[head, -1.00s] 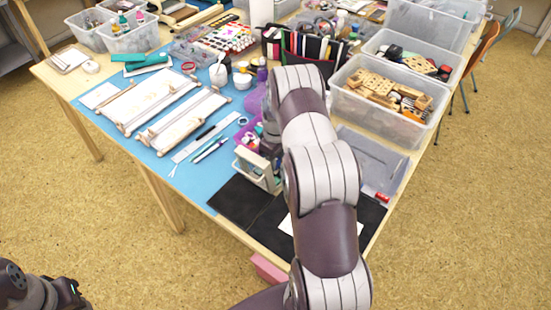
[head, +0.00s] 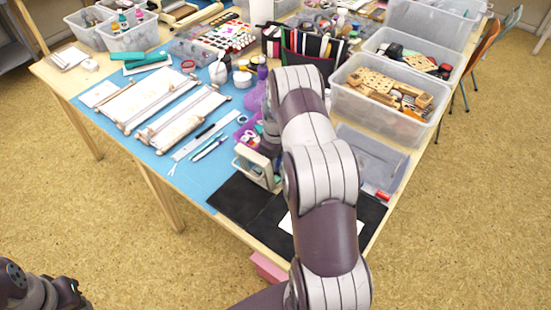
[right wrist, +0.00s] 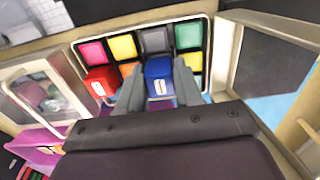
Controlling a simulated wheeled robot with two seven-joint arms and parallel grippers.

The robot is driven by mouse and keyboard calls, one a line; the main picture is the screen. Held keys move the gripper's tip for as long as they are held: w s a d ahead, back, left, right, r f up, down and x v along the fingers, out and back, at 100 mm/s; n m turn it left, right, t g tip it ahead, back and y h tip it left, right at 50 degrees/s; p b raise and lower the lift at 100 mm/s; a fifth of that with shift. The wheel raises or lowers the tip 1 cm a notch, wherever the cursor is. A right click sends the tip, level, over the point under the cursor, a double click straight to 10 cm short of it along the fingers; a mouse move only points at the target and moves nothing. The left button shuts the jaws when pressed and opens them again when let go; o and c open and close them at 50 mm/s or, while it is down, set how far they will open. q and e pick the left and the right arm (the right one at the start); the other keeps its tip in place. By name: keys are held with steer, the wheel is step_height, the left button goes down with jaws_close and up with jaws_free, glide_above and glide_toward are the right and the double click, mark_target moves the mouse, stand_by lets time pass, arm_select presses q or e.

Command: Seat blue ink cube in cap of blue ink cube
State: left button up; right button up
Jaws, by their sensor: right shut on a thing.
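The blue ink cube (right wrist: 158,80) shows in the right wrist view, between the fingers of my right gripper (right wrist: 158,88), which is shut on it. The cube is in front of a rack of coloured ink pads; whether it touches the rack I cannot tell. The cap of the blue ink cube cannot be told apart; the cube and fingers hide what lies behind. In the head view my right arm hides most of the right gripper. My left gripper (head: 72,292) is at the lower left, away from the table, its jaws unclear.
Pink (right wrist: 93,52), yellow (right wrist: 124,46), grey (right wrist: 156,40) and green (right wrist: 188,34) pads fill the rack's upper row. In the head view, dark mats (head: 240,200) lie at the table's near edge, with a clear bin (head: 385,105) right.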

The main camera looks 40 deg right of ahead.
steer(key=shift+f, duration=0.25)
steer(key=o, duration=1.2)
step_height(320, 180, up, 13)
steer(key=shift+f+b, duration=0.2)
steer(key=shift+b, duration=0.3)
